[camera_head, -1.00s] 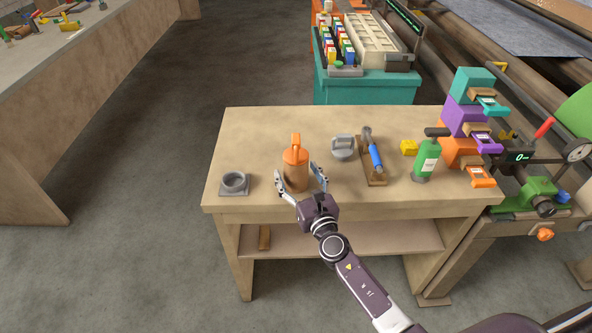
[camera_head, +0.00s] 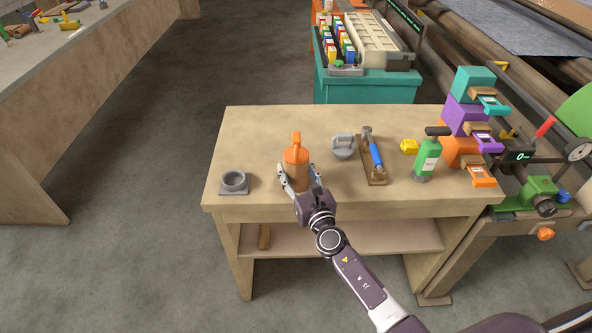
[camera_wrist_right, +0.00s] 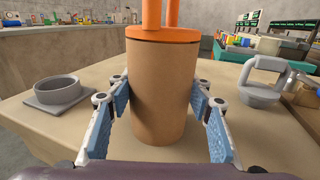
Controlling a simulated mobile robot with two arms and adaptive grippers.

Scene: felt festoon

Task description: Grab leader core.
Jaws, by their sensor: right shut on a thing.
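The leader core looks to be the brown cylinder with an orange top and upright orange handle (camera_head: 296,157), standing upright on the wooden table. My right gripper (camera_head: 298,181) reaches in from the front and is shut around its sides. In the right wrist view the core (camera_wrist_right: 160,95) stands between the two blue-padded fingers (camera_wrist_right: 165,112), which press on it from left and right. Its base appears to rest on the tabletop. My left gripper is not in view.

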